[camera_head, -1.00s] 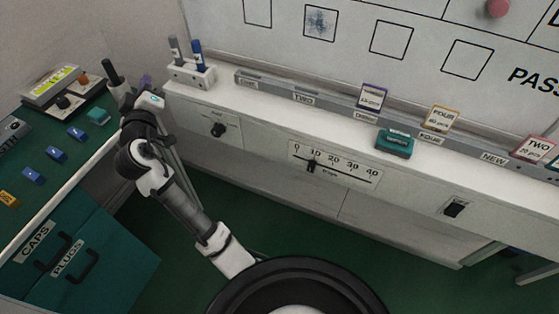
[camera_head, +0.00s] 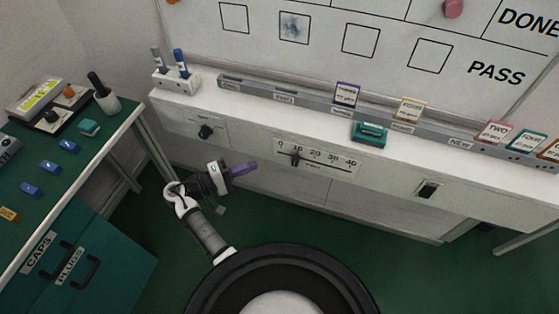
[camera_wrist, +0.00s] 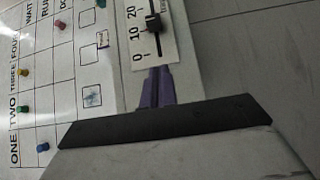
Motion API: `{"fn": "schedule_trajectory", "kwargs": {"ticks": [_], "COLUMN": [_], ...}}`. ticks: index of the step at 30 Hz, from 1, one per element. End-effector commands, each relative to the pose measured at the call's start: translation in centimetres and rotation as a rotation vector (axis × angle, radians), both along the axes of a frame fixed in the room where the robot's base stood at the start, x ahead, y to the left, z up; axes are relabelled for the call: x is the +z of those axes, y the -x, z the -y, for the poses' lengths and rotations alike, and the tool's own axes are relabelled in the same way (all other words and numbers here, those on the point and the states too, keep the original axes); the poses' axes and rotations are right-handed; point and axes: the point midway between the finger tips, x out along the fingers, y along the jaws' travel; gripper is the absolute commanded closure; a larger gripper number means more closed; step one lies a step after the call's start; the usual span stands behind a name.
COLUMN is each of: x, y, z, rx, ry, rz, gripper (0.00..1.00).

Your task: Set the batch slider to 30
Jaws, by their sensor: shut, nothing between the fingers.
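The batch slider is a white scale plate (camera_head: 340,171) marked 0 to 40 on the front of the long white bench. Its dark knob (camera_head: 296,157) stands near the 10 mark. In the wrist view the plate (camera_wrist: 164,55) runs up the picture and the knob (camera_wrist: 153,23) lies beyond my fingertips, apart from them. My gripper (camera_head: 252,167) is shut and empty, its purple fingers pointing right, to the left of the knob. In the wrist view the closed fingers (camera_wrist: 160,74) overlap the plate's 0 end in the picture; I cannot tell the depth gap.
A round dark knob (camera_head: 206,132) is left of the slider and a black switch (camera_head: 427,190) is right of it. A teal block (camera_head: 369,132) sits on the ledge above. The green desk (camera_head: 90,150) stands at the left. The floor before the bench is clear.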

Motion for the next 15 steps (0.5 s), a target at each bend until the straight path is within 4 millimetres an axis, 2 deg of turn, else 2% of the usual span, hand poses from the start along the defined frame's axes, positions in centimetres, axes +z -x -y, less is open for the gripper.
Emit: {"fn": "schedule_trajectory", "kwargs": {"ticks": [3, 8, 15], "x": [0.3, 0.3, 0.2], "y": [-1.2, -2.7, -1.7], "z": [2.6, 5.5, 8.5], "rx": [-0.005, -0.003, 0.000], "ry": [0.000, -0.002, -0.003], "rz": [-0.002, -0.001, -0.001], "gripper": [1.00, 1.00, 1.00]}}
